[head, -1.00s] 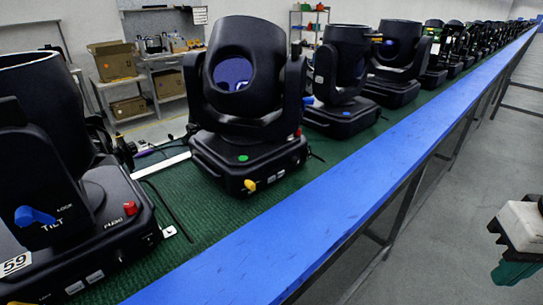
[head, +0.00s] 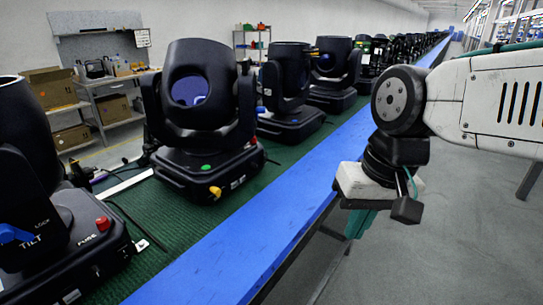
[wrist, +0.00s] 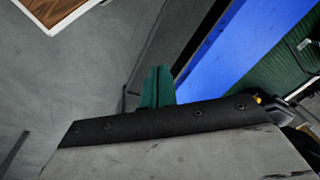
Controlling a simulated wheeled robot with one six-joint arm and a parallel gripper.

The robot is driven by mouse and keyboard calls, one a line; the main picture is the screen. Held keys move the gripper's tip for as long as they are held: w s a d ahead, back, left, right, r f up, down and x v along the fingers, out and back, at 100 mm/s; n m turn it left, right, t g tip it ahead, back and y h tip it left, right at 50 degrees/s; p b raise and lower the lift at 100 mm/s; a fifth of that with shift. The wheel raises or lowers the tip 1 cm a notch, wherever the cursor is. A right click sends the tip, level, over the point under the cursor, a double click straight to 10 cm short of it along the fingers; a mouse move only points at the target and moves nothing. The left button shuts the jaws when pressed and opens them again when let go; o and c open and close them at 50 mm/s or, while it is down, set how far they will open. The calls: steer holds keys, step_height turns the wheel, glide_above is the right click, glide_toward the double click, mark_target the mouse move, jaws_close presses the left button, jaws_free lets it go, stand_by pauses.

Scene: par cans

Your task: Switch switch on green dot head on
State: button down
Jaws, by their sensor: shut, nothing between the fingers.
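The green dot head is a black moving-head light (head: 200,125) standing on the green belt in the head view. A green dot (head: 206,167) sits on its base. A yellow switch (head: 215,191) sticks out of the base's front face, with small white labels beside it. My gripper (head: 357,226) hangs to the right of this head, beyond the blue rail. Its green fingers point down and are shut and empty; they also show in the wrist view (wrist: 158,80). A small yellow spot shows at the right of the wrist view, but I cannot tell what it is.
A blue rail (head: 235,255) runs along the belt's (head: 150,215) near side, between my gripper and the heads. Another head with a red fuse knob (head: 103,223) stands at left. More heads line the belt behind.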

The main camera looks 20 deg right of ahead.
mark_target(264, 159)
steer(key=w+d+m+t+y, duration=0.2)
steer(key=w+m+t, duration=0.1)
steer(key=w+m, duration=1)
steer(key=w+d+m+t+y, duration=0.2)
steer(key=w+d+m+t, duration=0.1)
steer(key=w+m, duration=0.9)
steer(key=shift+w+d+m+t+y, duration=0.15)
steer(key=shift+w+m+t+y, duration=0.25)
steer(key=shift+m+t, duration=0.25)
steer(key=shift+f, duration=0.1)
steer(key=x, duration=0.9)
steer(key=shift+w+a+f, duration=0.1)
steer(key=shift+a+f, duration=0.1)
steer(key=w+a, duration=0.2)
steer(key=shift+w+r, duration=0.1)
steer(key=shift+w, duration=0.3)
steer(key=shift+w+a+r, duration=0.1)
steer(key=shift+w+a, duration=0.15)
steer(key=shift+w, duration=0.15)
